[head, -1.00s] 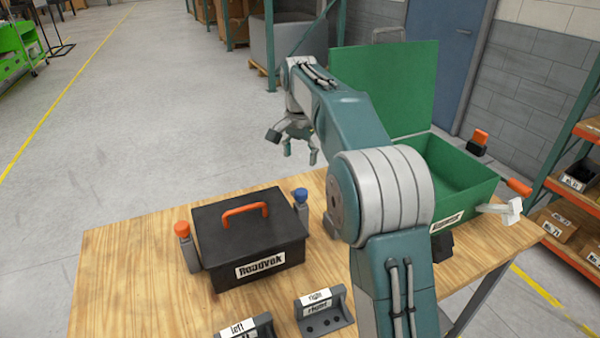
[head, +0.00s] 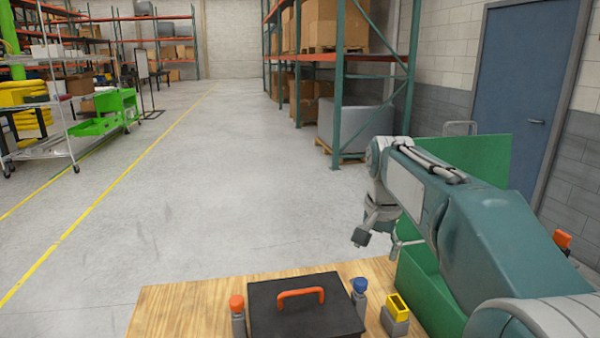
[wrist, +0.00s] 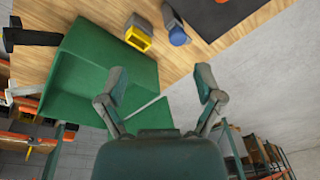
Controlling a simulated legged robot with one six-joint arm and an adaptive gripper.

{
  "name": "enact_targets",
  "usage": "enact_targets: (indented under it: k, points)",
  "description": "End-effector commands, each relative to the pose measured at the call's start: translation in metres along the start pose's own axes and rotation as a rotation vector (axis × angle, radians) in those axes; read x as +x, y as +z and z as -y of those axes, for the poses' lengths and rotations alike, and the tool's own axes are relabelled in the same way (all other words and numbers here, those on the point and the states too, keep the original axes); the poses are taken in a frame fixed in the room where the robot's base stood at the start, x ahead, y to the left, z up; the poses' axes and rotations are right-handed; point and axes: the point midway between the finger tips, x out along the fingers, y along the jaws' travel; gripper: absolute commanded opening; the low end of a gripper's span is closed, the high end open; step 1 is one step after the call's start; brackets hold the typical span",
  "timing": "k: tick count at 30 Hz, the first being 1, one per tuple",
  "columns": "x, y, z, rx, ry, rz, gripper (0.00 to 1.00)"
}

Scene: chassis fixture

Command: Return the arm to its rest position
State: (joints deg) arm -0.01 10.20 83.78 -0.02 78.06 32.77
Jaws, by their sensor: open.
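My arm reaches forward over the right side of the table in the head view. My gripper (head: 385,240) hangs above the table's far edge, beside the green box. In the wrist view my gripper (wrist: 160,88) has its two fingers spread apart with nothing between them. The green box (wrist: 98,55) lies below and to the left there. Its raised lid (head: 478,158) and near wall show in the head view, partly hidden by my arm.
A black case (head: 335,318) with an orange handle (head: 300,293) stands on the wooden table (head: 185,305). An orange-topped post (head: 237,305), a blue-topped post (head: 359,288) and a grey block with a yellow opening (head: 397,305) flank it.

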Motion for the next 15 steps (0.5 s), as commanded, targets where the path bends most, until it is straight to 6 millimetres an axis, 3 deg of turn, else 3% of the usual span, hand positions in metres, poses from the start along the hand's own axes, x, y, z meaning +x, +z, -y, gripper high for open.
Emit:
enact_targets:
  k: [6, 15]
  points:
    - [-0.016, 0.044, -0.028, -0.111, -0.035, -0.062, 0.85]
    - [-0.017, 0.106, -0.068, -0.263, -0.071, -0.151, 0.85]
